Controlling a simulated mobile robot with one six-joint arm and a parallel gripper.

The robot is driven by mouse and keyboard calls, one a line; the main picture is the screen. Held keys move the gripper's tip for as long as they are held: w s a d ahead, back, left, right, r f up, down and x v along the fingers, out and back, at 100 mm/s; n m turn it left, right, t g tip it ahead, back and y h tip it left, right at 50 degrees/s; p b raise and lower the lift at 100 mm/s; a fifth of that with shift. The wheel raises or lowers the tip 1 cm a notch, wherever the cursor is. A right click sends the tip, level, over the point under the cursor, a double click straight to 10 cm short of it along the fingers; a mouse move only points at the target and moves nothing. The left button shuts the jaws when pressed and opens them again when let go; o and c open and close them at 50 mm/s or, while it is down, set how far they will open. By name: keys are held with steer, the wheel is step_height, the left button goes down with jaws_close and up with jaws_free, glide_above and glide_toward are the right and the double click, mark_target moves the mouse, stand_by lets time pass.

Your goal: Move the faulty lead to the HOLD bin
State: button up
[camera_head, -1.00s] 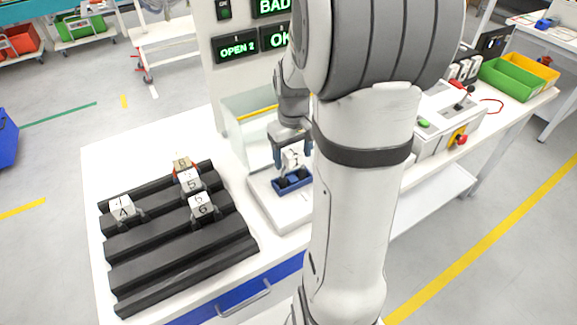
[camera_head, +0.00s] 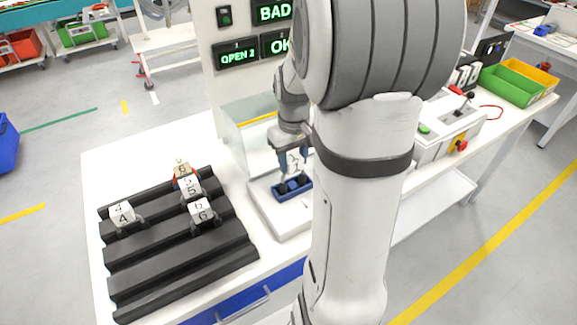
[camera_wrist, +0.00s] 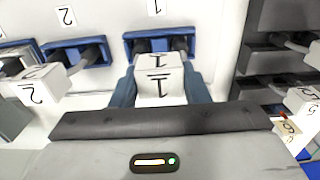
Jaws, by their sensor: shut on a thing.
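My gripper (camera_head: 293,162) is shut on the white block of a lead marked 1 (camera_wrist: 160,82). In the wrist view the blue fingers stand on both sides of that block. The lead's dark ends lie at a blue socket (camera_wrist: 130,47); I cannot tell whether they are still seated. In the head view the blue socket (camera_head: 292,192) shows just below my gripper on a white tester base. A lead marked 2 (camera_wrist: 42,82) sits at the neighbouring blue socket in the wrist view. No bin with a readable HOLD label shows.
A black ridged rack (camera_head: 180,255) at left holds white blocks marked 4 (camera_head: 122,216), 5 (camera_head: 189,188) and 6 (camera_head: 202,212), plus a tan one (camera_head: 182,170). Green (camera_head: 512,82) and yellow bins stand at far right. My arm hides the middle.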

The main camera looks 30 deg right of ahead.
step_height(320, 180, up, 12)
steer(key=p, duration=0.1)
stand_by(0.4)
